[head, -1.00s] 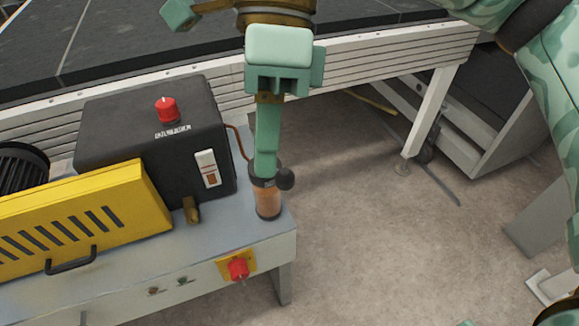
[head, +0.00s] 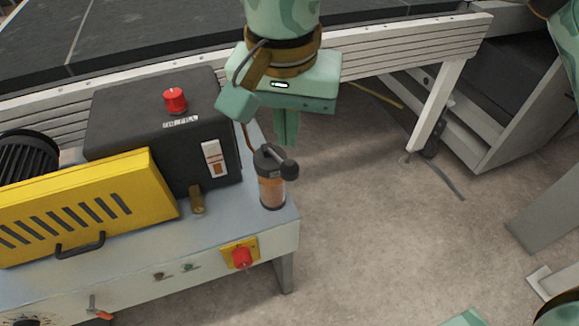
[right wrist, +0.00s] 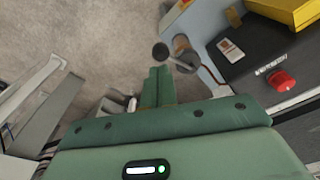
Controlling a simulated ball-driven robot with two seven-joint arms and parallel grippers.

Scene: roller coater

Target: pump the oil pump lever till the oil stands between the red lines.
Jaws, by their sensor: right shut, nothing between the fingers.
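The oil pump (head: 271,190) is a clear cylinder of amber oil with a black cap, upright at the bench corner. My right gripper (head: 286,128) is shut and empty, just beyond the pump in the head view. In the right wrist view, the knob (right wrist: 160,52) shows just past the fingertips, apparently apart from them.
The black box (head: 140,125) has a red button (head: 175,100). A yellow slotted guard (head: 90,205) stands at left, and a red switch (head: 241,258) is on the bench front. The white conveyor frame (head: 400,55) runs behind.

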